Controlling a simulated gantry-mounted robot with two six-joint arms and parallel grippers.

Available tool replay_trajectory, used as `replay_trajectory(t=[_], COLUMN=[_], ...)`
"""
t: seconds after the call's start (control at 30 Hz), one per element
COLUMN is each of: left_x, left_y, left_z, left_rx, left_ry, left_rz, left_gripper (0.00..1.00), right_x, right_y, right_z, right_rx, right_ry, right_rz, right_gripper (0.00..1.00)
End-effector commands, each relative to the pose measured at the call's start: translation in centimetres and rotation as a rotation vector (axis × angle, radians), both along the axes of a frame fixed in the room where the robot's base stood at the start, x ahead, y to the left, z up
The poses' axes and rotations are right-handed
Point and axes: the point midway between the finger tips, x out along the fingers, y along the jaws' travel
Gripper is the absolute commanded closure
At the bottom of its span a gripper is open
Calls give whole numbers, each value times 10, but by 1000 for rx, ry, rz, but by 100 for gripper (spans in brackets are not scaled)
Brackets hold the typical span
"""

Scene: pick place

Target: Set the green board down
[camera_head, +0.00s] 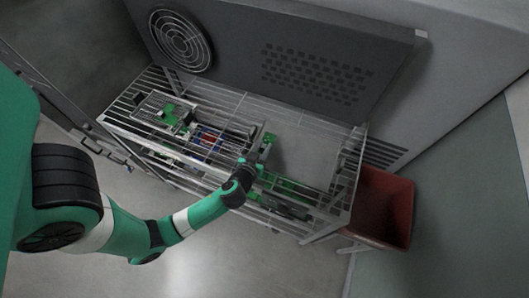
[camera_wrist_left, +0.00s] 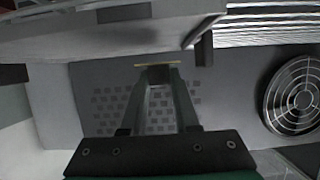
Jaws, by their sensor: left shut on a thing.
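The green board (camera_head: 269,138) is a small piece that shows just past the tips of my left gripper (camera_head: 261,152), over the wire basket. My left gripper is shut on it. In the left wrist view the fingers (camera_wrist_left: 159,78) come close together at a thin, yellowish edge of the board (camera_wrist_left: 158,66), seen nearly edge-on. The gap between the board and the basket floor cannot be judged. My right gripper is in neither view.
The wire basket (camera_head: 222,88) holds several green boards and parts at the left (camera_head: 174,114) and more at the front right (camera_head: 285,184). Its back right floor is mostly clear. A grey panel with a fan (camera_head: 181,40) stands behind. A red bin (camera_head: 388,205) is at the right.

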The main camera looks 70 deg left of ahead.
Motion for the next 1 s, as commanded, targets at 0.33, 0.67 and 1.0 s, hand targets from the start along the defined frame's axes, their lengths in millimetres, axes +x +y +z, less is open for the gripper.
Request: replay_trajectory(t=[0.33, 0.67, 1.0], left_x=[5, 5, 5], left_y=[1, 1, 1], left_z=[-37, -40, -38], left_rx=[0, 0, 0], left_ry=[0, 0, 0], left_rz=[-1, -1, -1], left_gripper=[100, 100, 41], right_x=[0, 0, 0], right_y=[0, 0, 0], right_z=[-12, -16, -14], right_rx=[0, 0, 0], right_ry=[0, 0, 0], right_rz=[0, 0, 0], right_gripper=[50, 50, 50])
